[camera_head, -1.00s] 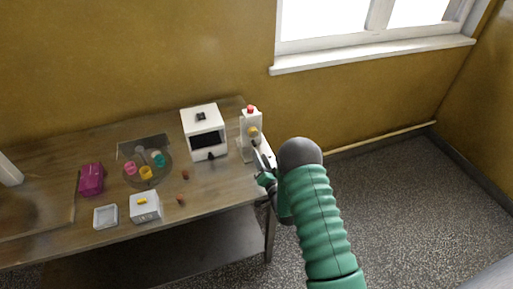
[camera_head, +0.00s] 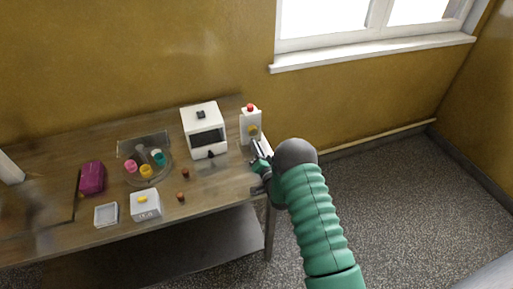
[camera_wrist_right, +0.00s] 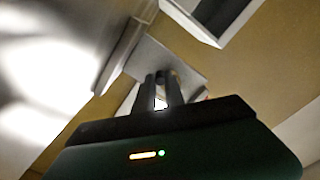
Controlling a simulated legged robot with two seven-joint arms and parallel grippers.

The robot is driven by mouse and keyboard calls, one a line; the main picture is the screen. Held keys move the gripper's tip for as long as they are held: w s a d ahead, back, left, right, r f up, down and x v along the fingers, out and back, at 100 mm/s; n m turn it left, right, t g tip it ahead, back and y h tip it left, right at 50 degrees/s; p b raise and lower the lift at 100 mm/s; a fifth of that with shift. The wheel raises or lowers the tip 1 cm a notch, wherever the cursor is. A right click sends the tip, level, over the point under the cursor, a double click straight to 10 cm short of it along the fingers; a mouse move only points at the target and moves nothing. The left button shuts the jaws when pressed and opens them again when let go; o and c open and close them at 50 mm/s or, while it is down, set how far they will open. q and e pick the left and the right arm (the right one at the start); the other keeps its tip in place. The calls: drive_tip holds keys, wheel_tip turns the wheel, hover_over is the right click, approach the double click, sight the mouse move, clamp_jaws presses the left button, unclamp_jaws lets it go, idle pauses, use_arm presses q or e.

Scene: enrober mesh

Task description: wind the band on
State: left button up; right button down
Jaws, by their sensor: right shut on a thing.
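The white machine (camera_head: 201,119) with a dark front opening stands at the back right of the table. A small dark knob (camera_head: 210,154) shows low on its front. Beside it stands a narrow white unit (camera_head: 246,131) with a red top button (camera_head: 250,107) and a yellow part (camera_head: 252,131). My right gripper (camera_head: 259,150) is just in front of this unit, at the table's right end. In the right wrist view its fingers (camera_wrist_right: 163,90) are close together on a small dark piece (camera_wrist_right: 162,75), too dim to make out. No band can be told apart. My left gripper is not in view.
Floor is clear at right.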

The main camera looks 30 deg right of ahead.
sight(250, 132)
drive_tip(key=shift+m, duration=0.4)
idle(0.6)
drive_tip(key=shift+a+m+b, duration=0.15)
drive_tip(key=shift+m+b, duration=0.35)
drive_tip(key=shift+m, duration=0.1)
drive_tip(key=m, duration=0.1)
drive_tip(key=m+b, duration=0.1)
drive_tip(key=m, duration=0.1)
drive_tip(key=shift+w+a+r+m, duration=0.1)
drive_tip(key=shift+a+r+m, duration=0.1)
drive_tip(key=shift+a+m, duration=0.15)
drive_tip(key=shift+a+r+m+b, duration=0.15)
drive_tip(key=shift+m+b, duration=0.1)
drive_tip(key=shift+m, duration=0.4)
drive_tip(key=shift+a+r+m+b, duration=0.1)
drive_tip(key=shift+m+b, duration=0.15)
drive_tip(key=shift+m, duration=0.35)
drive_tip(key=m, duration=0.3)
drive_tip(key=shift+a+r+m+b, duration=0.15)
drive_tip(key=shift+r+m+b, duration=0.15)
drive_tip(key=shift+r+b, duration=0.05)
drive_tip(key=m, duration=0.2)
drive_tip(key=r+m, duration=0.1)
drive_tip(key=m, duration=0.3)
drive_tip(key=shift+r+b, duration=0.25)
drive_tip(key=shift+b, duration=0.05)
drive_tip(key=m, duration=0.4)
drive_tip(key=r+m, duration=0.1)
drive_tip(key=shift+d+m, duration=0.3)
drive_tip(key=shift+m, duration=0.1)
